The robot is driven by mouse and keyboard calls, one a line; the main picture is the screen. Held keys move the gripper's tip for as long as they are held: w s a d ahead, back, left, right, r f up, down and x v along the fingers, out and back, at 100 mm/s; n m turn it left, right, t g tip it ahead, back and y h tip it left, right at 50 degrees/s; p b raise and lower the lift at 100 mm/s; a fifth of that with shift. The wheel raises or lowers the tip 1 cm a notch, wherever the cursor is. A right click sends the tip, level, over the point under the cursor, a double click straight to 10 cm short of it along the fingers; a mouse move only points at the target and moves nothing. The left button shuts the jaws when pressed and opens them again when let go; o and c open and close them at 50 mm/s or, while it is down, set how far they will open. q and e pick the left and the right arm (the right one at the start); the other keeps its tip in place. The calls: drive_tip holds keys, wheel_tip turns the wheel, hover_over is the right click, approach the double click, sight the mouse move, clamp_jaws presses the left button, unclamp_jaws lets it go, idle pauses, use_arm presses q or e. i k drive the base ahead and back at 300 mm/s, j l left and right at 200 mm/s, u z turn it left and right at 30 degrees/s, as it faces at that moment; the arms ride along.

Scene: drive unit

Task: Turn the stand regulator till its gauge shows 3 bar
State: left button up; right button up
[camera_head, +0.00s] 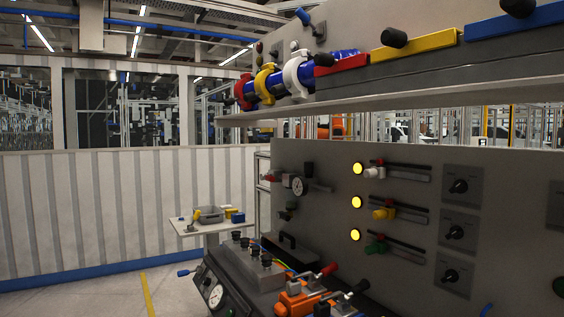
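A small round white-faced gauge (298,186) sits on the left part of the grey upright panel, with a dark knob (309,169) just above it and a fitting with a red part (270,177) to its left. A second white-faced gauge (215,296) sits low on the dark bench unit, with a dark knob-like part (206,281) beside it and a blue lever (187,272) to the left. I cannot tell which gauge belongs to the stand regulator. Both needles are too small to read. Neither of my grippers is in view.
The grey panel (330,160) carries several yellow lamps (357,202), sliders and black rotary knobs (459,186). A shelf (400,97) with coloured clamps overhangs it. Orange parts (295,300) stand in front. A small side table (190,228) holds items. The floor at left is clear.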

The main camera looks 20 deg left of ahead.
sight(308, 167)
drive_tip(key=i+j, duration=0.2)
drive_tip(key=j, duration=0.2)
drive_tip(key=i+j+u, duration=0.15)
drive_tip(key=j, duration=0.25)
drive_tip(key=i+j, duration=0.35)
